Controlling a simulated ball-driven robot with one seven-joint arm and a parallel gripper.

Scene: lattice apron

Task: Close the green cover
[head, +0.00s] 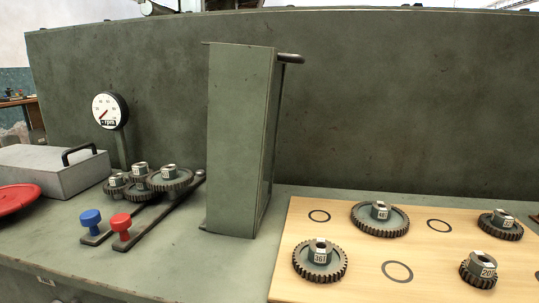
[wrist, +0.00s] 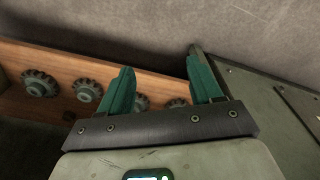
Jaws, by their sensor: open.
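The green cover (head: 238,140) is a tall grey-green box standing upright on the machine bed in the head view. A dark bar handle (head: 291,58) sticks out to the right at its top. My gripper (wrist: 160,75) shows in the wrist view with two teal fingers spread apart and nothing between them. A grey-green panel (wrist: 285,110) lies to the right of the fingers there; I cannot tell whether it is the cover. My gripper is not in the head view, so its distance from the handle cannot be told.
Left of the cover are meshed gears (head: 168,178), levers with a blue knob (head: 90,217) and red knob (head: 121,222), a dial gauge (head: 110,110) and a grey box (head: 50,170). A wooden board (head: 350,265) with several loose gears lies right of it.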

